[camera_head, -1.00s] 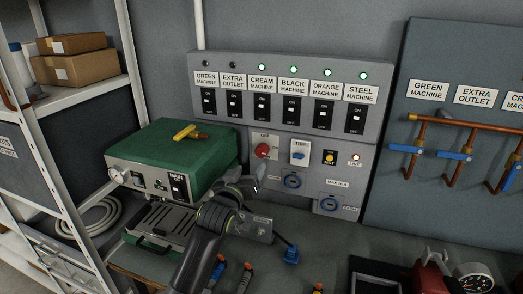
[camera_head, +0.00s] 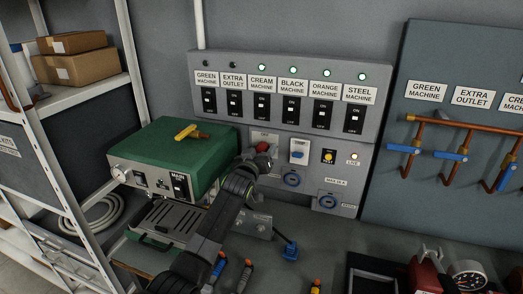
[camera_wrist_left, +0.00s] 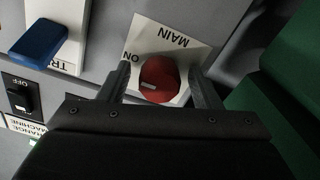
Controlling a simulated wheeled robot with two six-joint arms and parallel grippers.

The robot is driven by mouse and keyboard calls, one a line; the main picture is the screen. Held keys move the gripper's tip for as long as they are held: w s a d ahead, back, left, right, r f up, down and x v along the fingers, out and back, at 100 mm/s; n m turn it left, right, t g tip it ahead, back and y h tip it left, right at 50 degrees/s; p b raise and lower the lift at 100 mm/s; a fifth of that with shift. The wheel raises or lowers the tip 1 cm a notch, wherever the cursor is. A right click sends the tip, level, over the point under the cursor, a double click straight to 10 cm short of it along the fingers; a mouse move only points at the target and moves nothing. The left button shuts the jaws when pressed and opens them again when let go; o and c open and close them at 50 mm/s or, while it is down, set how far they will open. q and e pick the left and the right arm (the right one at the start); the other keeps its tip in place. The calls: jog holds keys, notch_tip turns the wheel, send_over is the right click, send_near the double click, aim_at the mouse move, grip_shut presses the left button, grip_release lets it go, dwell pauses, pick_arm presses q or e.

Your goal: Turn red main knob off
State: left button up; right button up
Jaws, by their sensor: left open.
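The red main knob (camera_head: 262,147) is a round red dial on a white plate, low on the grey switch panel. In the head view my left gripper (camera_head: 254,158) is at it and partly covers it. In the left wrist view the red knob (camera_wrist_left: 159,76) sits between the two open fingers of my left gripper (camera_wrist_left: 160,85), on a plate marked MAIN and ON. The fingers stand on either side of the knob; I cannot tell whether they touch it. My right gripper is not in view.
The blue trip switch (camera_head: 298,149) and yellow test button (camera_head: 329,156) are right of the knob. The green machine (camera_head: 185,150) stands close on the left. A blue plug (camera_head: 289,252) lies on the bench. Copper pipes (camera_head: 460,125) with blue valves are further right.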

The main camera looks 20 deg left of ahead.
pick_arm(q)
jog(key=shift+w, duration=0.15)
jog(key=c, duration=1)
